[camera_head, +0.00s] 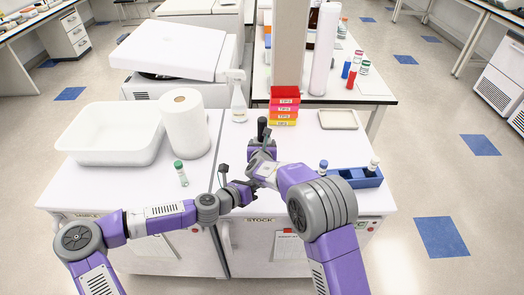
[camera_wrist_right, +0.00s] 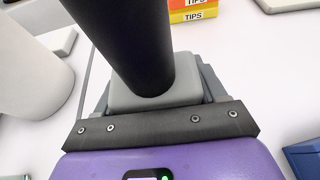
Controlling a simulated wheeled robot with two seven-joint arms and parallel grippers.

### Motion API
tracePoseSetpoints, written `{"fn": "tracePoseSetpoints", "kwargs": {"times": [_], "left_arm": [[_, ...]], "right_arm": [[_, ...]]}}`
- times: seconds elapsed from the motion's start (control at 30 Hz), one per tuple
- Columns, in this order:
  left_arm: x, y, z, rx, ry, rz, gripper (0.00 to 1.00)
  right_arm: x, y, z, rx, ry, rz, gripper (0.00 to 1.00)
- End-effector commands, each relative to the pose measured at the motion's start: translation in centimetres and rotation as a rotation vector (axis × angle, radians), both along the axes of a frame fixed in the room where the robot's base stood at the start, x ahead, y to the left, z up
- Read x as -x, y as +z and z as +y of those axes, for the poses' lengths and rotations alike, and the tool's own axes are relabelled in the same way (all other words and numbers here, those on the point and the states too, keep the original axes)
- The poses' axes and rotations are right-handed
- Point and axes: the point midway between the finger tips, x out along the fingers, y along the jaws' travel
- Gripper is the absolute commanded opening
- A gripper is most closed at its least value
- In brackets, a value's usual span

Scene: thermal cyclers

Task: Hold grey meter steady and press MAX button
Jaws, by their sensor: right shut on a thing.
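A grey block-shaped body with a thick black cylinder rising from it, which I take to be the grey meter, shows in the right wrist view (camera_wrist_right: 185,70). The black cylinder stands upright in the head view (camera_head: 262,126), just past my right gripper. My right gripper (camera_head: 262,156) is shut on the grey body, with dark fingers on both sides of it. My left gripper (camera_head: 250,184) is close beside the right gripper, on its near left side. Its fingertips are hidden among the arm parts, so its opening is unclear. No MAX button can be made out.
A paper towel roll (camera_head: 185,125), white tray (camera_head: 75,148) and green-capped vial (camera_head: 181,174) are at left. Stacked tip boxes (camera_head: 284,108) and a spray bottle (camera_head: 238,100) stand behind. A blue rack (camera_head: 366,180) and shallow tray (camera_head: 338,126) are at right.

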Motion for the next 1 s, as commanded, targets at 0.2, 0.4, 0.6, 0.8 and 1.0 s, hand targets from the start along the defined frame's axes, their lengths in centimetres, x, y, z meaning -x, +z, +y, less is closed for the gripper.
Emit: {"fn": "tracePoseSetpoints", "kwargs": {"times": [0.2, 0.4, 0.6, 0.8, 1.0], "left_arm": [[0.0, 0.0, 0.0, 0.0, 0.0, 0.0, 0.0], [0.0, 0.0, 0.0, 0.0, 0.0, 0.0, 0.0], [0.0, 0.0, 0.0, 0.0, 0.0, 0.0, 0.0], [0.0, 0.0, 0.0, 0.0, 0.0, 0.0, 0.0], [0.0, 0.0, 0.0, 0.0, 0.0, 0.0, 0.0]], "right_arm": [[0.0, 0.0, 0.0, 0.0, -0.001, 0.001, 0.99], [0.0, 0.0, 0.0, 0.0, 0.0, 0.0, 1.0], [0.9, 0.5, 0.1, -0.002, 0.0, -0.001, 1.0], [3.9, 1.8, 0.2, -0.002, 0.002, 0.0, 1.0], [7.6, 3.3, 0.2, -0.002, 0.002, -0.001, 1.0]]}}
